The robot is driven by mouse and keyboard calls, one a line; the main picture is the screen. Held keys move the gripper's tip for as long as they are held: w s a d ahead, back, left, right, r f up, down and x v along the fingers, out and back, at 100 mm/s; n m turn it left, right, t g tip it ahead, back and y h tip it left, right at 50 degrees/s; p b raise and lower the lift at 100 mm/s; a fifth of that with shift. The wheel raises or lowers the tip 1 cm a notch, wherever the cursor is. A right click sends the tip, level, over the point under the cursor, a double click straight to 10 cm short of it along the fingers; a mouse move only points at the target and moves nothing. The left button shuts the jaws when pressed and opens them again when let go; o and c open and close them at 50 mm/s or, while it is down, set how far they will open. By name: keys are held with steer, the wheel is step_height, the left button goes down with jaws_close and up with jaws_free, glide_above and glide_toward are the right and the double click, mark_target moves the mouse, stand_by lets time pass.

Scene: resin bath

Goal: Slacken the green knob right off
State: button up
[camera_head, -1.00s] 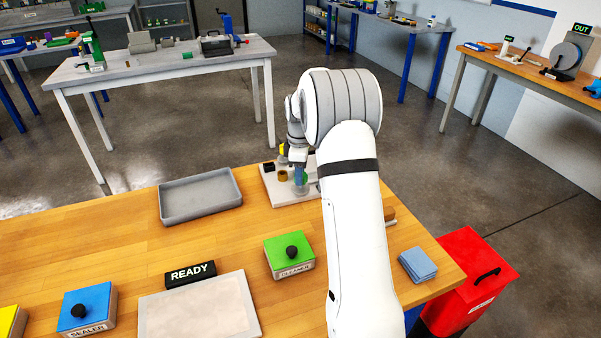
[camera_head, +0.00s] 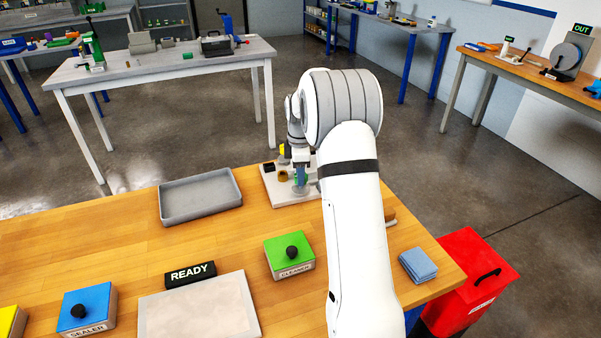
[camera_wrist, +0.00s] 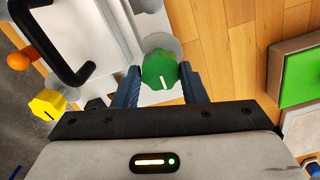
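The green knob (camera_wrist: 160,70) has a faceted rim and a white line on its face. In the wrist view it sits between the two blue fingers of my gripper (camera_wrist: 160,76), which close in on its left and right sides with no clear gap. In the head view my gripper (camera_head: 301,178) points down over the pale fixture plate (camera_head: 284,195) at the table's back edge, and the fingers mostly hide the knob. The knob's underside and its stem are hidden.
On the fixture, a yellow knob (camera_wrist: 48,105), a black handle (camera_wrist: 62,50) and an orange ball (camera_wrist: 19,61) lie left of the fingers. A grey tray (camera_head: 200,194) and a green CLEANER box (camera_head: 289,254) stand nearby. Bare wood lies between them.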

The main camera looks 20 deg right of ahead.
steer(key=o, duration=0.4)
step_height(320, 180, up, 8)
steer(key=shift+f+b, duration=0.1)
steer(key=shift+b, duration=0.2)
stand_by(0.5)
steer(key=s+a+r+m+t, duration=0.1)
steer(key=s+a+r+m, duration=0.25)
steer(key=s, duration=0.55)
steer(key=s+a+r+m, duration=0.3)
steer(key=s+a+m, duration=0.15)
steer(key=s, duration=0.35)
steer(key=s+a+f+m, duration=0.1)
steer(key=s+m, duration=0.1)
steer(key=s, duration=0.4)
steer(key=s+a+f+m+t, duration=0.1)
steer(key=s+a+m, duration=0.1)
steer(key=s, duration=0.3)
steer(key=s+a+f+m, duration=0.1)
steer(key=s+m, duration=0.1)
steer(key=s, duration=0.4)
steer(key=shift+s+a+f+m+t, duration=0.15)
steer(key=shift+s+f+m+t, duration=0.15)
steer(key=shift+s+t, duration=0.1)
